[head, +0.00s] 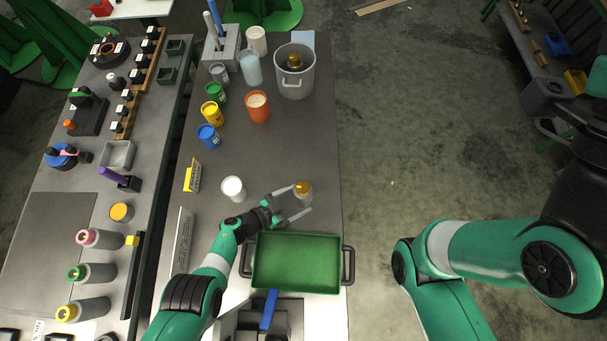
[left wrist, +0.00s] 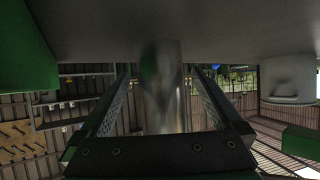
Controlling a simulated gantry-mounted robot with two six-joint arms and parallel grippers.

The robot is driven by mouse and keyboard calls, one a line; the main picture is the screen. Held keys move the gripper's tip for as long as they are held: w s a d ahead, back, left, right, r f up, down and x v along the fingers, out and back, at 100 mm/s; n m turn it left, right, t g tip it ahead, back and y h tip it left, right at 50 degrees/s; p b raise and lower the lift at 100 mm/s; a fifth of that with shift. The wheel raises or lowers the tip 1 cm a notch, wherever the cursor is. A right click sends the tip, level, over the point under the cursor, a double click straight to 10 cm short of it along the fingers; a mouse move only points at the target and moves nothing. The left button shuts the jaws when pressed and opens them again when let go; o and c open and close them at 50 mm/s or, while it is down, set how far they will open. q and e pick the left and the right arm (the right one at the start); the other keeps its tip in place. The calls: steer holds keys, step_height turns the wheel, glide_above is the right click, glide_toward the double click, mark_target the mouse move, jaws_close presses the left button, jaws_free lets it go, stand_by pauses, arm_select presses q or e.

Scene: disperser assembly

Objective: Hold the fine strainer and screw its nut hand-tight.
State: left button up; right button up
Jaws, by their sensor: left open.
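A small metallic cylinder with a brass-coloured top, apparently the fine strainer with its nut (head: 303,188), stands on the table just beyond the green tray. My left gripper (head: 302,199) is open and low over the table, its fingers pointing right at the cylinder. In the left wrist view the shiny metal cylinder (left wrist: 161,95) stands between the two spread fingers, with a gap on each side. The nut cannot be made out in that view. My right arm is at the right of the head view; its gripper is out of the picture.
A green tray (head: 297,236) with dark handles lies close in front of the strainer. A white cup (head: 233,188) stands to the left. A steel pot (head: 295,81) and coloured jars stand at the back. The table between the strainer and the jars is clear.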

arm_select(q)
steer(key=shift+b+x, duration=0.45)
steer(key=shift+x, duration=0.5)
steer(key=shift+c, duration=0.2)
jaws_close()
stand_by(0.5)
